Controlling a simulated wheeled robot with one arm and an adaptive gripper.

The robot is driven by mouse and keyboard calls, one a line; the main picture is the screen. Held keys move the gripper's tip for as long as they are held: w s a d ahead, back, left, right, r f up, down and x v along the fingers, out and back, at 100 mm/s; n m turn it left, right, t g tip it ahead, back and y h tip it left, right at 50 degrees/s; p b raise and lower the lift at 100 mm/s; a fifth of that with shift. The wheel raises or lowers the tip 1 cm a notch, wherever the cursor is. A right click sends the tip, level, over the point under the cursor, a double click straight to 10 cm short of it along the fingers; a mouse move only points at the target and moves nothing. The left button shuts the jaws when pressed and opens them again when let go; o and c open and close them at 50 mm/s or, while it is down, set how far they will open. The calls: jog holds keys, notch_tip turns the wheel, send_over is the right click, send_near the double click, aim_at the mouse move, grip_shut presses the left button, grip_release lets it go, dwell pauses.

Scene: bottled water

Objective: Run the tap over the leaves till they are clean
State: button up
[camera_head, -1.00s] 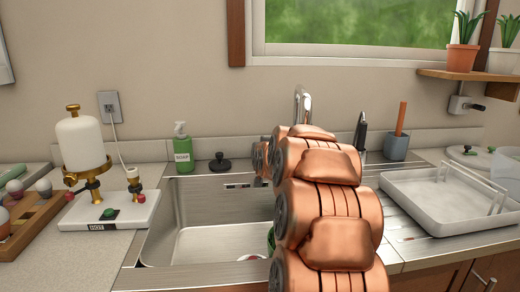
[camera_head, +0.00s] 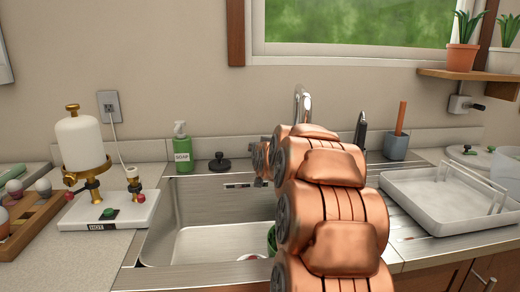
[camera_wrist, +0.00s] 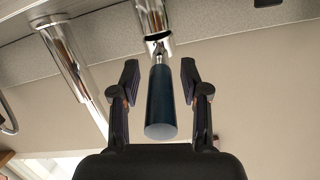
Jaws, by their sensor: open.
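A dark blue cylindrical handle (camera_wrist: 161,105) on a chrome stem lies between the two black fingers of my gripper (camera_wrist: 159,75) in the wrist view. The fingers are open, with a gap on each side of the handle. The chrome tap spout (camera_head: 303,102) rises behind my arm in the head view. The steel sink (camera_head: 205,215) is partly covered by my arm. A green rounded edge (camera_head: 271,240) shows in the sink beside my arm; I cannot tell what it holds. No leaves are recognisable in the sink.
A green soap bottle (camera_head: 182,147) and a black stopper (camera_head: 219,163) stand behind the sink. A white tray (camera_head: 450,200) lies at the right, with a grey cup (camera_head: 396,146) behind it. A white device with a tank (camera_head: 83,143) stands on the left counter.

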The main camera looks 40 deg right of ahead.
jog(key=v, duration=1.1)
dwell(0.5)
